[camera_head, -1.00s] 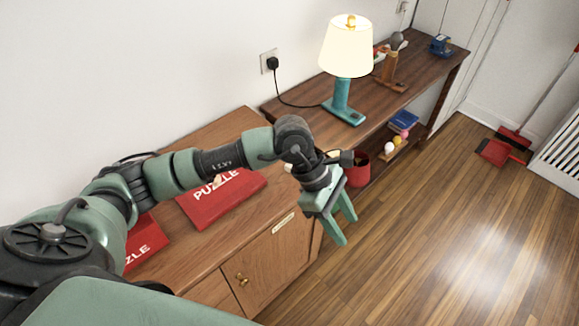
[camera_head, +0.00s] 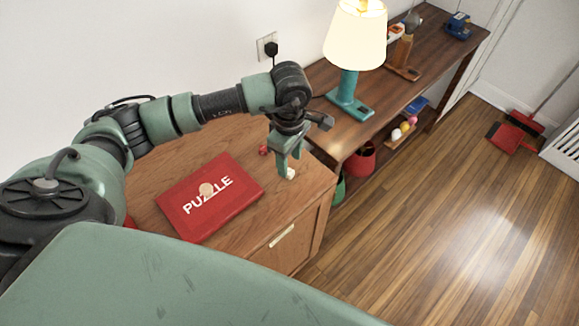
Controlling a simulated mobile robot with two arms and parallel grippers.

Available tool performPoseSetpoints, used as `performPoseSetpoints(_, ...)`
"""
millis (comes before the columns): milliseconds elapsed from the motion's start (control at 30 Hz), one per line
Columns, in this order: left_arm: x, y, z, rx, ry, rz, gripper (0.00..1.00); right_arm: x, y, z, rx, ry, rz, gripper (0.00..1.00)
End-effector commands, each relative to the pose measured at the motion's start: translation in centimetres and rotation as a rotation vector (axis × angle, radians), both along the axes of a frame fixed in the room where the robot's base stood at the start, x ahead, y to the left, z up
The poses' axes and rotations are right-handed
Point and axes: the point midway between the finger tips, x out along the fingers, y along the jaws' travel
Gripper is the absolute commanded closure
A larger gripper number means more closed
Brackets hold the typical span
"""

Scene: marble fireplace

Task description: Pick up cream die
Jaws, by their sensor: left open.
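A small cream die (camera_head: 291,174) sits on the wooden cabinet top near its right end. My left gripper (camera_head: 289,168) points down right by it, with its fingers open. One finger partly hides the die from this angle. I cannot tell whether the die is between the fingers or just behind them, or whether they touch it. My right gripper is not in view.
A teal lamp (camera_head: 350,95) stands on the dark side table (camera_head: 335,130).

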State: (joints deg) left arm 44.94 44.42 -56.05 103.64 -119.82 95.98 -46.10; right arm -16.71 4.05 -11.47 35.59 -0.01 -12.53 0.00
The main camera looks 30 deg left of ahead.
Motion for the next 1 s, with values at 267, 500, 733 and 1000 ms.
performPoseSetpoints(267, 0.6, -0.1, -3.7, 0.0, 0.005, 0.002, 0.53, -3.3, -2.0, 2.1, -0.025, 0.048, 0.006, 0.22)
performPoseSetpoints(500, 0.8, 0.0, -5.5, 0.0, 0.0, 0.0, 0.53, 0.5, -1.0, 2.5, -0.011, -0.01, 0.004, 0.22)
performPoseSetpoints(733, 0.8, 0.0, -5.5, 0.0, -0.001, 0.0, 0.72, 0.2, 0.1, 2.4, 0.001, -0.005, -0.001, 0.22)
performPoseSetpoints(1000, 0.8, 0.0, -5.5, 0.0, -0.001, 0.0, 1.0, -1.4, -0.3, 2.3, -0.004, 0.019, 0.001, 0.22)
